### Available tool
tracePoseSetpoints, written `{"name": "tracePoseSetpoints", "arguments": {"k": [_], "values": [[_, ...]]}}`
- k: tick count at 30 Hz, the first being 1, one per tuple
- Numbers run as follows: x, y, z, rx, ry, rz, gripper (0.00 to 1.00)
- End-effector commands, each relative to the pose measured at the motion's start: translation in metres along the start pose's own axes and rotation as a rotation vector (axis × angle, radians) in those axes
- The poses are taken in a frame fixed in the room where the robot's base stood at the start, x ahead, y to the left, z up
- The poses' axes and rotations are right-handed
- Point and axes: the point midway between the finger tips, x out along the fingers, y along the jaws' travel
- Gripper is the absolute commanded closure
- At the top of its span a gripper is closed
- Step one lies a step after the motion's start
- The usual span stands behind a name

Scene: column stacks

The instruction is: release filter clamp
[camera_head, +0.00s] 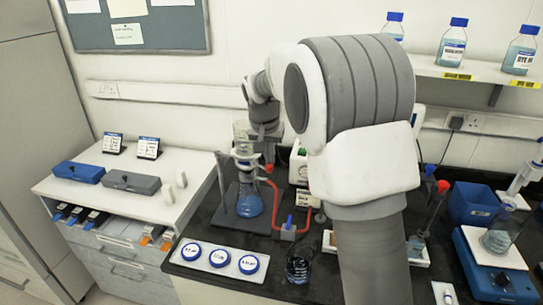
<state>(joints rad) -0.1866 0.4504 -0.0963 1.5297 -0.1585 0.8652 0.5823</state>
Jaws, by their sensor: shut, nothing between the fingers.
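The filter assembly stands on the dark bench left of centre. It has a clear funnel (241,132) on top, a grey clamp band (244,153) around the joint, and a conical flask (249,203) with blue liquid below. My gripper (267,147) is beside the upper part of the assembly, just right of the funnel and clamp. It is shut and empty. Its fingertips are small and partly lost among the grey parts, so I cannot tell whether they touch the clamp. The clamp's far side is hidden.
Red tubing (279,211) runs beside the flask. A stand rod (220,183) rises at its left. My arm hides the bench's middle. A blue balance (497,280) is at right.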

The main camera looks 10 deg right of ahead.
Motion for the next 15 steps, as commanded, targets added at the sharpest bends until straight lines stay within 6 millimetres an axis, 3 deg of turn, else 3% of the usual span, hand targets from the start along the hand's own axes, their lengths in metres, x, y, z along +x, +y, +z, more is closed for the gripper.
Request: {"name": "tracePoseSetpoints", "arguments": {"k": [15], "values": [[-0.023, -0.035, 0.067, 0.414, 0.001, 0.151, 1.0]]}}
